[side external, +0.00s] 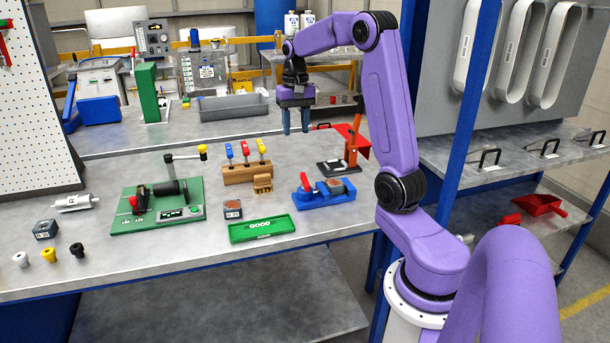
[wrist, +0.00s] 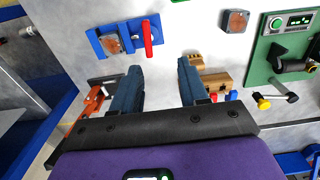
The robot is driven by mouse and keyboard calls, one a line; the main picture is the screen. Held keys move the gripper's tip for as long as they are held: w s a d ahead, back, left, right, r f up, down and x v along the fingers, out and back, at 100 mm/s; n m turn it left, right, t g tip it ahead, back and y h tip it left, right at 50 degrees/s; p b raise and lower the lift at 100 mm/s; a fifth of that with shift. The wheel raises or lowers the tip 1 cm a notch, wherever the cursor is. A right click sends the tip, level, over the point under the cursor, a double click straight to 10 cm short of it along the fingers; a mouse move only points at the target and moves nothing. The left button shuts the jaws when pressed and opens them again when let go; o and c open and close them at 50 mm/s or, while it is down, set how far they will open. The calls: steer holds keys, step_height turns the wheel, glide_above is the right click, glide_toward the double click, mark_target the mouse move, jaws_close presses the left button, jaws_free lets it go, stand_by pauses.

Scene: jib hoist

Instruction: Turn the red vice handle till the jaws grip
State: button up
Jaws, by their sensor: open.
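The blue vice (side external: 325,197) sits on the bench in front of my arm, and it also shows at the top of the wrist view (wrist: 101,37). Its red handle (side external: 305,182) is at its left end, and in the wrist view the handle (wrist: 148,38) points along the picture's vertical. A grey block with a brown top (side external: 336,187) lies in the vice; I cannot tell whether the jaws touch it. My gripper (side external: 296,130) is open and empty, fingers down, above the bench behind the vice. In the wrist view my fingertips (wrist: 158,66) are apart from the handle.
A black plate with an orange-red lever (side external: 353,138) stands behind the vice. A wooden rack (side external: 247,172) with coloured-handled tools and a small wooden block (side external: 263,184) are to the left. A green GOOD tray (side external: 262,229) lies in front, and a green fixture (side external: 160,212) further left.

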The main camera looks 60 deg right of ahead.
mark_target(305, 179)
steer(key=shift+m, duration=0.7)
steer(key=d+f, duration=0.1)
steer(key=f, duration=0.4)
steer(key=d+f, duration=0.1)
steer(key=f, duration=0.5)
steer(key=s+d+f, duration=0.1)
steer(key=f, duration=0.5)
steer(key=shift+d+f, duration=0.2)
steer(key=shift+d, duration=0.05)
jaws_close()
